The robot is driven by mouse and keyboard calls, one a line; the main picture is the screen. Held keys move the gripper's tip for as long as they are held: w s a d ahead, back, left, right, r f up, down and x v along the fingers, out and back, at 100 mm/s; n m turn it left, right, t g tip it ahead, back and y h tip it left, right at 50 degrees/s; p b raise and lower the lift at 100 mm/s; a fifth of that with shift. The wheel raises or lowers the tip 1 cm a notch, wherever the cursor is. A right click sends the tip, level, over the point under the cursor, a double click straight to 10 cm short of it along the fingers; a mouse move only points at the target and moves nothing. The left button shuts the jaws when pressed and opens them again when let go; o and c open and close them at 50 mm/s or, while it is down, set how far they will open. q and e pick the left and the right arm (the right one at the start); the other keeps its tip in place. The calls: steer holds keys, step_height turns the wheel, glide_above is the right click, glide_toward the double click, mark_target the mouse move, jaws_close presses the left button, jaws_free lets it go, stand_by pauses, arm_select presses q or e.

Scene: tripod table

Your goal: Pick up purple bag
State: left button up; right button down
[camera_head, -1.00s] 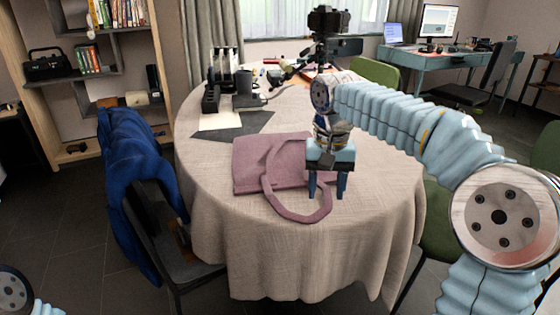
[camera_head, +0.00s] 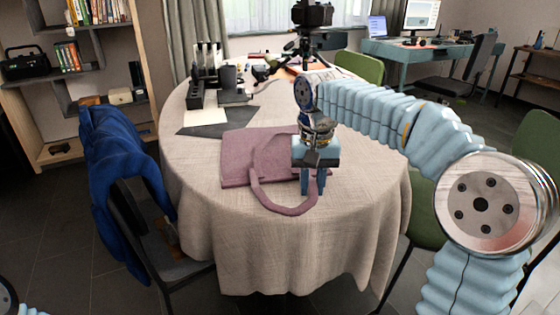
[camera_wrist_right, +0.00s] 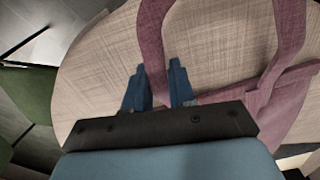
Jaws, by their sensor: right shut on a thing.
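The purple bag (camera_head: 238,160) lies flat on the round, cloth-covered table (camera_head: 235,225), with its looped strap toward the near edge. My right gripper (camera_head: 313,187) points down at the right side of this strap. In the right wrist view, the strap (camera_wrist_right: 153,40) runs between the two blue fingers (camera_wrist_right: 158,88), which are shut on it. The bag's body shows at the right of that view. The strap still rests low at the table, and I cannot tell whether any of it is lifted. My left gripper is not in view.
A dark sheet (camera_head: 215,123), black holders (camera_head: 205,85) and small items stand behind the bag. A camera on a tripod (camera_head: 312,20) stands at the back. A chair with a blue jacket (camera_head: 115,180) is at the left; green chairs (camera_head: 360,66) stand behind and right.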

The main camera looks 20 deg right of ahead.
steer(key=shift+r, duration=0.1)
step_height(320, 180, up, 3)
steer(key=shift+r+p, duration=0.1)
steer(key=shift+p, duration=0.3)
steer(key=s+a+r, duration=0.7)
steer(key=a+r, duration=0.2)
steer(key=a, duration=0.3)
steer(key=shift+r+p, duration=0.35)
steer(key=shift+p, duration=0.05)
steer(key=shift+a, duration=0.1)
